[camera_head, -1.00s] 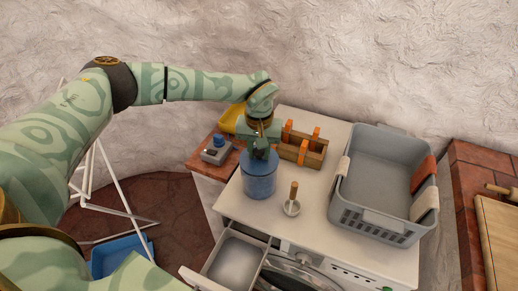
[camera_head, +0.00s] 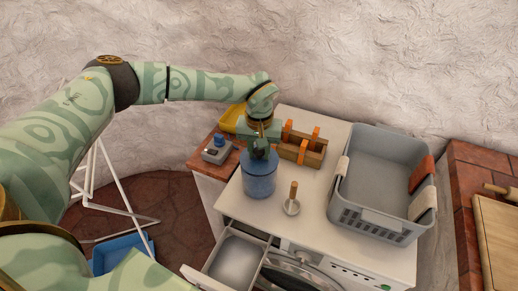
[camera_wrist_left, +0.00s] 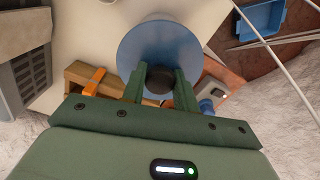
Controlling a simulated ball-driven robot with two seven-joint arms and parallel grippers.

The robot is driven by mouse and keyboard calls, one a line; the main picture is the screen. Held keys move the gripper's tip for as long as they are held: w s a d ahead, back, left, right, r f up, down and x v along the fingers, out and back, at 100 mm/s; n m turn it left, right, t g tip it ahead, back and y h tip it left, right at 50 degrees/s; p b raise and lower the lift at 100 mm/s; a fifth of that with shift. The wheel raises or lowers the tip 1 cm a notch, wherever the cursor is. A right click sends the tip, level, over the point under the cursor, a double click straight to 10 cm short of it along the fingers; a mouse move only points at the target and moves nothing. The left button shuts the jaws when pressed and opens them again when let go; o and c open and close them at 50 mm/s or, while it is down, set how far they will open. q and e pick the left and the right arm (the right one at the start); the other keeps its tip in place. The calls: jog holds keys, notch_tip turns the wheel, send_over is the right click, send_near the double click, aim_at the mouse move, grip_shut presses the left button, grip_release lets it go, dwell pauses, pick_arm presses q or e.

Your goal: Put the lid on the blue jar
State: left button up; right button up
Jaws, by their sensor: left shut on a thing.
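The blue jar (camera_head: 259,182) stands upright near the left front edge of the white counter top. My left gripper (camera_head: 260,153) is right above it, pointing down. In the left wrist view the gripper (camera_wrist_left: 159,85) is shut on the dark knob of the blue round lid (camera_wrist_left: 160,40). The lid is at the jar's mouth; I cannot tell whether it rests on the rim or is just above it. In that view the lid hides the jar. My right gripper is not in view.
A wooden carrier with orange bands (camera_head: 304,150) stands close behind the jar. A small pestle-like tool (camera_head: 292,205) stands to its right, and a grey basket (camera_head: 370,215) further right. An open drawer (camera_head: 235,262) is below the front edge. A grey box with a blue knob (camera_head: 216,153) is at left.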

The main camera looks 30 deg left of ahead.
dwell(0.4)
pick_arm(q)
jog(key=shift+f, duration=0.45)
dwell(0.6)
jog(key=o, duration=1.6)
jog(key=shift+f, duration=0.1)
notch_tip(320, 180, up, 7)
jog(key=p, duration=0.6)
